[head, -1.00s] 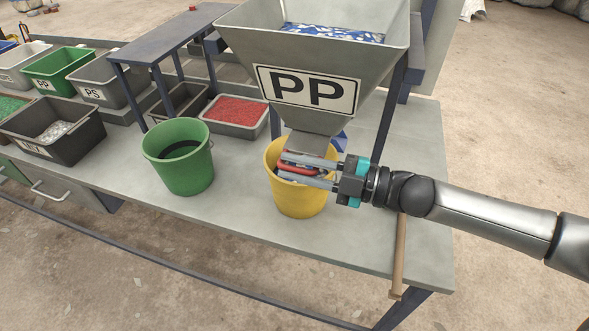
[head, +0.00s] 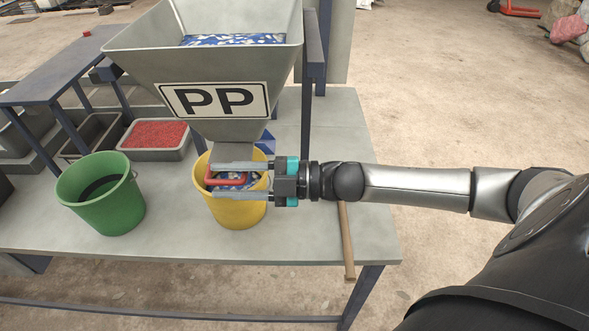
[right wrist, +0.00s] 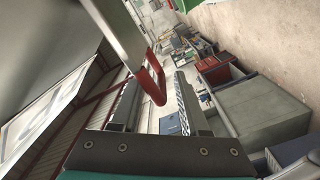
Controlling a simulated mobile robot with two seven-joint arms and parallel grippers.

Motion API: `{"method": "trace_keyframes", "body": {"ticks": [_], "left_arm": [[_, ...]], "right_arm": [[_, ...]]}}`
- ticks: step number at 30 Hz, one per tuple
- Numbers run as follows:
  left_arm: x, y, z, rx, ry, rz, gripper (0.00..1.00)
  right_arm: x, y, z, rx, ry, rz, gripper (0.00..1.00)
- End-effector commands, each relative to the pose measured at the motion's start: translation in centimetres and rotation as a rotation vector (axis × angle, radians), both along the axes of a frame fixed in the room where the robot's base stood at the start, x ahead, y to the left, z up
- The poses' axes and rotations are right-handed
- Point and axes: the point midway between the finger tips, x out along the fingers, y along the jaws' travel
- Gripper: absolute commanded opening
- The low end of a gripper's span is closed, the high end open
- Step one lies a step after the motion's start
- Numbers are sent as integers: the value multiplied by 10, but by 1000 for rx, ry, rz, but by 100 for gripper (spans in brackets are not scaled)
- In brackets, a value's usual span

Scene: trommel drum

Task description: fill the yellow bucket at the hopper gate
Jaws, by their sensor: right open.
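The yellow bucket (head: 238,214) stands upright on the grey table, under the spout of the grey hopper (head: 205,62) marked PP. Blue and white flakes (head: 259,182) show inside the bucket, partly hidden by my gripper. The red gate handle (head: 228,181) is at the spout, above the bucket. My right gripper (head: 216,180) is open, its two fingers reaching over the bucket with the red handle between them. The right wrist view also shows the red handle (right wrist: 152,84) between the spread fingers, attached to a pale metal plate. My left gripper is not in view.
A green bucket (head: 100,205) stands left of the yellow one. A grey tray of red granules (head: 154,137) is behind. A wooden-handled tool (head: 346,240) lies at the table's front right. The hopper holds blue and white flakes (head: 233,39). The table's right side is mostly clear.

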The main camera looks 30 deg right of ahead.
Motion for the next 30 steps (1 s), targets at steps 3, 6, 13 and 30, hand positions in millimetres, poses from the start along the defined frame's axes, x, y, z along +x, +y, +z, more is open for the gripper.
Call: {"method": "trace_keyframes", "body": {"ticks": [3, 6, 13, 30], "left_arm": [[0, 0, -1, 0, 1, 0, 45], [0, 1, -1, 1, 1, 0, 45], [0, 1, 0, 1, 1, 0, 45], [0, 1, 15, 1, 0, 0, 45]], "right_arm": [[-8, -11, -2, -4, 4, -1, 45], [-16, -23, -2, -5, 6, -1, 45], [-33, -48, -1, -5, 6, -1, 45], [-73, -108, 0, -6, 7, -2, 45]]}}
